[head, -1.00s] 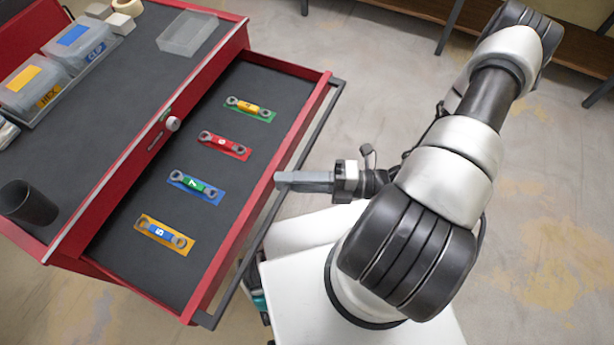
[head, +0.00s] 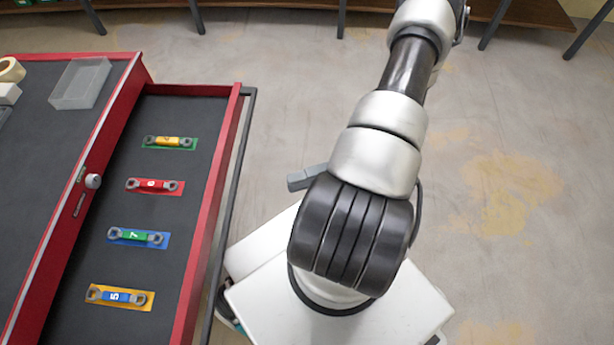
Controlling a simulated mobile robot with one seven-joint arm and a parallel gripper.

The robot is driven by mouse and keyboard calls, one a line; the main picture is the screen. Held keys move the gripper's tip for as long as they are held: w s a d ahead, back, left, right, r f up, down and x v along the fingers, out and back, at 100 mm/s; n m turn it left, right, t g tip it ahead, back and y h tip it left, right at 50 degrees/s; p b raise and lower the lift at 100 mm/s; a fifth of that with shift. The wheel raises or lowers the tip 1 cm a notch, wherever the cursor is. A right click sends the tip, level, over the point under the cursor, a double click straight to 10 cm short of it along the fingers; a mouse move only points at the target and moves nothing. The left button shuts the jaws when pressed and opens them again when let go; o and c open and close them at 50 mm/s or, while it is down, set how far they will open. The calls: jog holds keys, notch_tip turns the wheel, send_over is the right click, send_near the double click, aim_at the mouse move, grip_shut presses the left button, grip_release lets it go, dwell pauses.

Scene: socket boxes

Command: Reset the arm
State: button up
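My gripper (head: 299,181) shows only in part in the head view, a grey finger end sticking out to the left from behind my arm. It is to the right of the open drawer, apart from it, over the floor by my white base. The rest of the gripper is hidden behind my arm, and I cannot see whether its fingers are apart. No object shows at the visible tip. My arm rises from the base and reaches toward the top of the picture.
The open red drawer (head: 207,230) holds several socket pieces on coloured mats: yellow on green (head: 170,142), red (head: 154,186), green on blue (head: 138,237), blue on orange (head: 119,297). A clear tray (head: 80,83) sits on the cabinet top. Floor (head: 530,230) to the right is clear.

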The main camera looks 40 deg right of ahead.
jog(key=shift+s+d, duration=0.25)
jog(key=shift+d, duration=0.4)
